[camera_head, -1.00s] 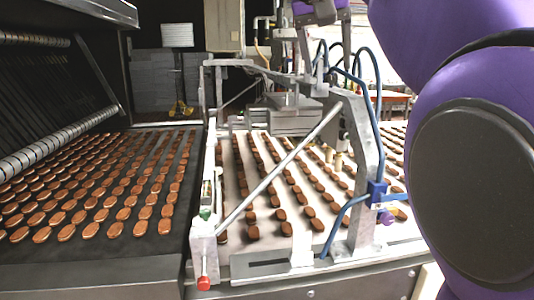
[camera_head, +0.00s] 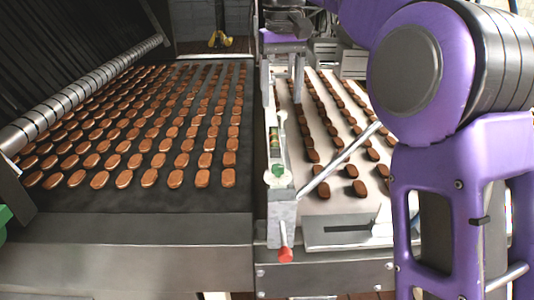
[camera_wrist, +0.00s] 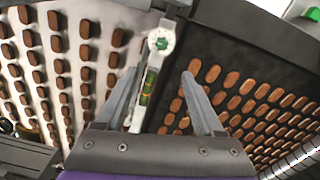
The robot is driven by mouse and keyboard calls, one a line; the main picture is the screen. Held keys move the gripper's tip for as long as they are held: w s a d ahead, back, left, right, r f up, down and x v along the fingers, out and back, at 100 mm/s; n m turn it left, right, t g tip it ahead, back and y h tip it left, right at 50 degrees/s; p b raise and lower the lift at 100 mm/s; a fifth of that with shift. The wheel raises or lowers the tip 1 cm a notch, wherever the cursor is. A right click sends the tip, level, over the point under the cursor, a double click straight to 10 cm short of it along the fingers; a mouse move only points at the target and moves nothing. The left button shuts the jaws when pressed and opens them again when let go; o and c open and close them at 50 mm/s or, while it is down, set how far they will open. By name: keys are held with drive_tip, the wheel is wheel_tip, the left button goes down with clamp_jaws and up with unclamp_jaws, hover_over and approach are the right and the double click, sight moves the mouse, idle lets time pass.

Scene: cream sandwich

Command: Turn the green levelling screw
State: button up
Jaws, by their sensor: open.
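The green levelling screw (camera_head: 278,169) sits on a round white disc at the near end of the narrow rail between the two belts. It also shows in the wrist view (camera_wrist: 161,43), just beyond my fingertips and roughly between their lines. My gripper (camera_wrist: 158,72) is open and empty, with one grey finger on each side of the rail in that picture. In the head view, my gripper hangs above the rail, farther back than the screw. A spirit level with a green vial (camera_wrist: 148,88) lies along the rail beside the screw. I see no contact with the screw.
The dark belt (camera_head: 120,215) at left and the pale belt (camera_head: 320,207) at right carry rows of brown biscuits. A slanting metal rod (camera_head: 340,160) crosses close right of the screw. A red knob (camera_head: 285,255) sticks out below the rail's near end.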

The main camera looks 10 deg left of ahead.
sight(278, 167)
wheel_tip(278, 167, down, 18)
drive_tip(key=b, duration=0.4)
drive_tip(key=shift+a+r+b, duration=0.1)
drive_tip(key=shift+r+b, duration=0.05)
drive_tip(key=shift+b, duration=0.2)
clamp_jaws()
